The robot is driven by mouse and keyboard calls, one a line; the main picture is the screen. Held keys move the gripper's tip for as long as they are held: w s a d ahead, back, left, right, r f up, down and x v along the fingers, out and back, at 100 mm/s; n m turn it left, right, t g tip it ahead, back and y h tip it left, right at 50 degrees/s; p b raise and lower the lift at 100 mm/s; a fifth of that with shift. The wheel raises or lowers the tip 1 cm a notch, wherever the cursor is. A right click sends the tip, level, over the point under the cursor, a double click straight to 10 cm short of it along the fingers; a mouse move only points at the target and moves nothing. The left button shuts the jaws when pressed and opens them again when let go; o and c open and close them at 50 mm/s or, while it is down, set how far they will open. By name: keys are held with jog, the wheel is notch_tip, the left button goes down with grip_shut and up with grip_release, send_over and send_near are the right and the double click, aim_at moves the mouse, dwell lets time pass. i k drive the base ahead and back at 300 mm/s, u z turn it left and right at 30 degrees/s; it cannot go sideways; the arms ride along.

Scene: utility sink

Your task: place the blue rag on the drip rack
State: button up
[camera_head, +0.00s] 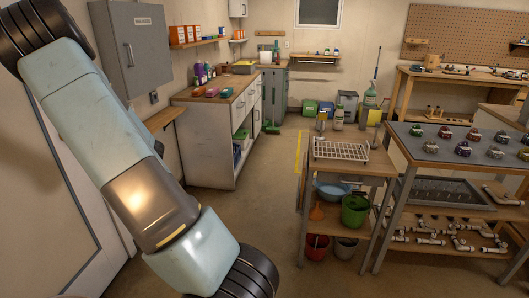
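The drip rack (340,150) looks like a pale wire rack lying on top of a small wooden cart in the middle right, and it appears empty. I cannot make out a blue rag for certain. Small coloured flat items (212,92) lie on the white cabinet's wooden top at the left, too small to identify. My arm crosses the left side of the view and runs out at the bottom edge. My gripper is outside the view.
The cart (372,164) holds a blue basin (331,189) and a green bucket (355,210) below. A workbench (402,143) with metal parts stands right of it. The white cabinet (207,138) is at left. Floor (262,185) between cabinet and cart is clear.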

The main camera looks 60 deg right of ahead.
aim_at(341, 150)
jog(key=u, duration=0.85)
jog(key=i, duration=0.2)
jog(key=z, duration=1.8)
